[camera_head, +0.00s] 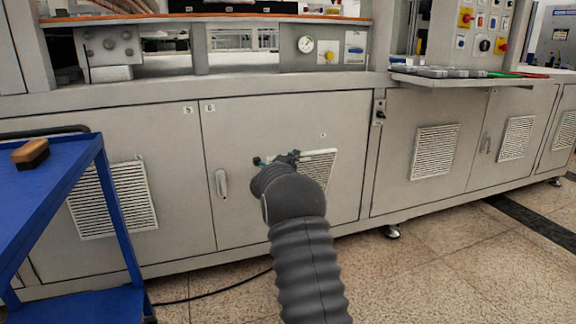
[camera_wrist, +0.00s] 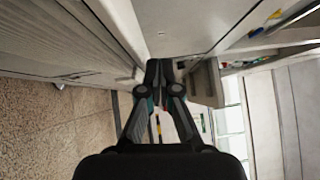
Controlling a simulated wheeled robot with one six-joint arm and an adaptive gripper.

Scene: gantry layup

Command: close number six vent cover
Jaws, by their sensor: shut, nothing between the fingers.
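The number six door (camera_head: 240,140), marked with a small 6 label, is a grey cabinet door with a handle (camera_head: 221,184) on its left. Its pale louvred vent cover (camera_head: 320,165) is partly hidden by my arm in the head view. In the wrist view, a louvred panel (camera_wrist: 55,40) runs along the left, beside the plain door face (camera_wrist: 185,22). I cannot tell how far the cover stands from the door. My gripper (camera_head: 288,158) is at the cover's upper left; its fingertips are together and empty in the wrist view (camera_wrist: 160,68). Contact is unclear.
A blue cart (camera_head: 60,190) with a brown brush (camera_head: 30,153) stands at the left, before the number five door (camera_head: 150,125). A shelf (camera_head: 465,79) juts out at the right. The tiled floor (camera_head: 440,260) is open at the lower right; a black cable (camera_head: 210,292) lies on it.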

